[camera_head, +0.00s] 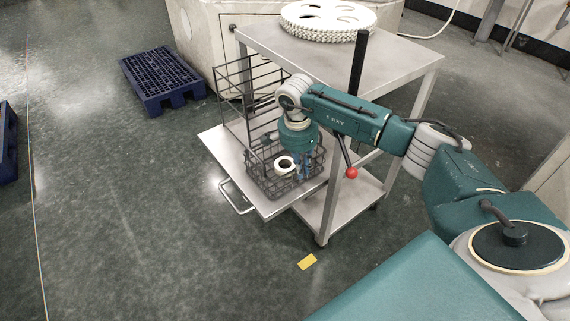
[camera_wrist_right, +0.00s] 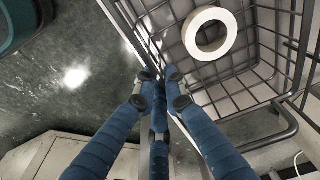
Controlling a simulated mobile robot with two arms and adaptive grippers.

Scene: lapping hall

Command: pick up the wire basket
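The dark wire basket (camera_head: 262,183) is on the pulled-out metal shelf (camera_head: 275,207) of the cart; I cannot tell whether its bottom touches the shelf. A white ring-shaped roll (camera_head: 285,165) is inside it. My right gripper (camera_head: 301,170) points down at the basket's right side. In the right wrist view, its blue fingers (camera_wrist_right: 160,78) are drawn close together on the rim wires of the basket (camera_wrist_right: 232,84), with the white roll (camera_wrist_right: 210,33) just beyond. The wire between the fingertips is partly hidden. My left gripper is not in view.
A tall wire frame (camera_head: 222,103) stands behind the basket. The cart's top (camera_head: 385,67) carries a white toothed disc (camera_head: 328,20). A black lever with a red knob (camera_head: 352,173) is close to my right arm.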

